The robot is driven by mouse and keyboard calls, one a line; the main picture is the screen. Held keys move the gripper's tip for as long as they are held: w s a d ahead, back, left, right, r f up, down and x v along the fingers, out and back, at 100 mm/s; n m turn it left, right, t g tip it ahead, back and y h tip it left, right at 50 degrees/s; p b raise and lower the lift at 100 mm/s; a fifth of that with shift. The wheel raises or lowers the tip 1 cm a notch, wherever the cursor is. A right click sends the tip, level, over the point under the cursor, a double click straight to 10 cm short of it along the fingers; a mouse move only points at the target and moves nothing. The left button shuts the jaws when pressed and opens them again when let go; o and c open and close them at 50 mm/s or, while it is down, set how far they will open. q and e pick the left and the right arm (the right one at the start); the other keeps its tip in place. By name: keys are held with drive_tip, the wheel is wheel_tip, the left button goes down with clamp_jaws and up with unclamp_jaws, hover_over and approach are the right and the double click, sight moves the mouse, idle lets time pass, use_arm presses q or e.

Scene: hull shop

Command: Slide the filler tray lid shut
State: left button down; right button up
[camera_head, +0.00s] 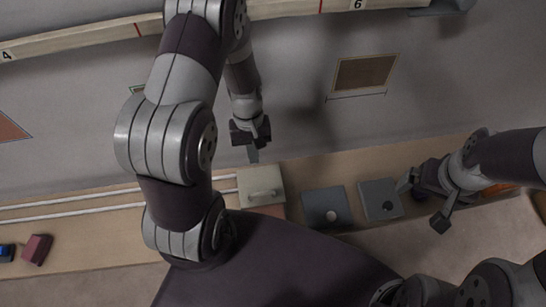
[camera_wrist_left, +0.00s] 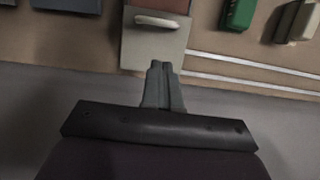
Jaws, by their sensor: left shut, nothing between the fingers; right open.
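The filler tray lid (camera_head: 262,196) is a pale grey plate with a light bar handle (camera_head: 262,192) on the bench. A reddish part (camera_head: 277,211), seemingly the tray, shows along its near edge; it also shows beyond the lid in the left wrist view (camera_wrist_left: 162,5). There the lid (camera_wrist_left: 152,48) and handle (camera_wrist_left: 156,21) lie ahead of my fingertips. My left gripper (camera_head: 253,157) is shut and empty, just behind the lid's far edge, with the handle beyond its tips. Whether it touches the lid is unclear. My right gripper (camera_head: 423,204) is open and empty at the right.
Two grey blocks, one (camera_head: 318,203) and another (camera_head: 377,191), sit between the lid and my right gripper. White rails (camera_head: 110,203) run left from the lid. A dark red block (camera_head: 37,249) lies far left. The grey wall (camera_head: 300,130) stands behind the bench.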

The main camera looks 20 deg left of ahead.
use_arm(q)
wheel_tip(320, 180, down, 3)
drive_tip(key=s, duration=0.3)
drive_tip(key=b, duration=0.1)
hover_over(256, 191)
drive_tip(key=w, duration=0.1)
drive_tip(key=f, duration=0.4)
drive_tip(key=shift+a+f, duration=0.2)
drive_tip(key=shift+f, duration=0.15)
drive_tip(key=shift+s+d+f, duration=0.1)
drive_tip(key=shift+s+f, duration=0.3)
drive_tip(key=shift+f, duration=0.25)
drive_tip(key=shift+w, duration=0.1)
use_arm(e)
drive_tip(key=shift+s+a+f, duration=0.1)
drive_tip(key=shift+s+f, duration=0.45)
drive_tip(key=shift+s, duration=0.05)
drive_tip(key=shift+s, duration=0.15)
